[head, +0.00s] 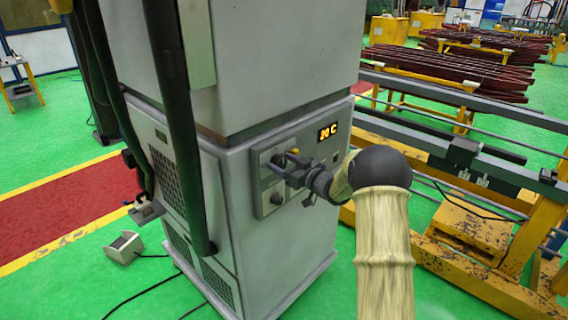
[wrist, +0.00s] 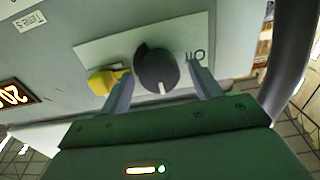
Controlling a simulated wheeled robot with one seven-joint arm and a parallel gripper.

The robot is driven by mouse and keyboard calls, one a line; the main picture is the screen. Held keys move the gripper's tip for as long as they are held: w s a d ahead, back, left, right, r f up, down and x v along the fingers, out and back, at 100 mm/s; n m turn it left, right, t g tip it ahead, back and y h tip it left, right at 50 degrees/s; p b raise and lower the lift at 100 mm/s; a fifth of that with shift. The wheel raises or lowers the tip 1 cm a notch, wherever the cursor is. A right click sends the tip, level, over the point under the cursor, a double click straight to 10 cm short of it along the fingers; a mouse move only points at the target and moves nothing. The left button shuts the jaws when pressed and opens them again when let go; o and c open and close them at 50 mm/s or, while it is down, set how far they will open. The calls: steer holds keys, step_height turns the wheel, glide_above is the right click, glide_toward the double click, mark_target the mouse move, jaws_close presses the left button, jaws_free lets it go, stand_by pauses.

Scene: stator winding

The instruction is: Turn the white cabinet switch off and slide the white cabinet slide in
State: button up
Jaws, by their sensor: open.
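The white cabinet (head: 285,240) stands in the middle of the head view, with a control panel (head: 262,205) on its right-hand face. In the wrist view a round black switch knob (wrist: 155,66) with a white pointer mark sits on a light plate. A yellow handle (wrist: 103,82) is beside it. My gripper (wrist: 161,82) is open, with one finger on each side of the black knob; I cannot tell whether they touch it. In the head view my gripper (head: 277,161) is at the panel's upper part and hides the knob. I cannot make out the slide for certain.
An orange temperature display (head: 328,131) is right of my gripper. A dark vertical pole (head: 175,110) stands before the cabinet's left side. A yellow rail frame (head: 480,240) is at right. A small pedal box (head: 125,247) and cables lie on the green floor.

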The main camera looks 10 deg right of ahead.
steer(key=c, duration=1)
steer(key=shift+o, duration=0.2)
steer(key=shift+f+b, duration=0.1)
steer(key=shift+b, duration=0.35)
steer(key=n+b, duration=0.3)
steer(key=b, duration=0.1)
steer(key=shift+f, duration=0.2)
steer(key=n+b, duration=0.2)
steer(key=b, duration=0.1)
steer(key=n+b, duration=0.3)
steer(key=b, duration=0.1)
steer(key=shift+s+a+f+n+b, duration=0.1)
steer(key=shift+a+n+b, duration=0.05)
steer(key=shift+n+b, duration=0.15)
steer(key=n+b, duration=0.6)
steer(key=b, duration=0.1)
steer(key=shift+f, duration=0.1)
steer(key=n+b, duration=0.3)
steer(key=shift+n, duration=0.3)
steer(key=o, duration=1)
steer(key=shift+r, duration=0.2)
steer(key=shift+c, duration=0.2)
